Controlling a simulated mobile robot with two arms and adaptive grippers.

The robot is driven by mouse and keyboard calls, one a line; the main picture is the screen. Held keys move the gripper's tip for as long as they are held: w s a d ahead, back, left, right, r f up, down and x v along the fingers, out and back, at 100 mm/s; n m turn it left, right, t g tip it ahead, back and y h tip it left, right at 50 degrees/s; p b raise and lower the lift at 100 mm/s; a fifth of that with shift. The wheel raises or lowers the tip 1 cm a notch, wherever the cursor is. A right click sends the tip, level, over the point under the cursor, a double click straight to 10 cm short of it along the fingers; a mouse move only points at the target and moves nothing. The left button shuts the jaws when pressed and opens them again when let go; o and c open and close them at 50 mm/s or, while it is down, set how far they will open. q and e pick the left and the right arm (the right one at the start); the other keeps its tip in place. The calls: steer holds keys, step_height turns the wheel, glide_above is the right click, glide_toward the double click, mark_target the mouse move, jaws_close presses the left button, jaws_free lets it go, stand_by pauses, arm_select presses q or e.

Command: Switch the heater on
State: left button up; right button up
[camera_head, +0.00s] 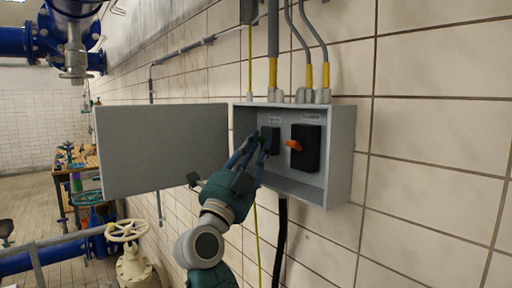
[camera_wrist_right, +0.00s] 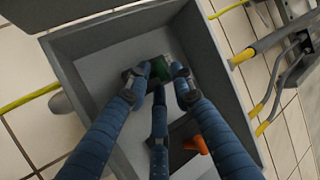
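A grey switch box (camera_head: 340,150) is fixed to the tiled wall in the head view, its door (camera_head: 165,150) swung open to the left. Inside are two black switches side by side. The right switch (camera_head: 306,150) has an orange handle (camera_head: 294,145); the handle also shows in the wrist view (camera_wrist_right: 197,144). The left switch (camera_head: 275,142) is partly hidden by my right gripper (camera_head: 262,143). My left gripper is not in view.
Cables (camera_head: 273,50) with yellow sleeves enter the box from above, and a black cable (camera_head: 281,235) hangs below it. Blue pipes and a white valve wheel (camera_head: 126,230) stand at the lower left. The wall right of the box is clear.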

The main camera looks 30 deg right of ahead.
jaws_close()
steer(key=shift+a+r+m+g+y, duration=0.1)
steer(key=shift+r+m+g+y, duration=0.4)
steer(key=shift+m+g+y, duration=0.45)
steer(key=shift+h, duration=0.25)
steer(key=o, duration=0.6)
jaws_free()
steer(key=shift+c, duration=0.2)
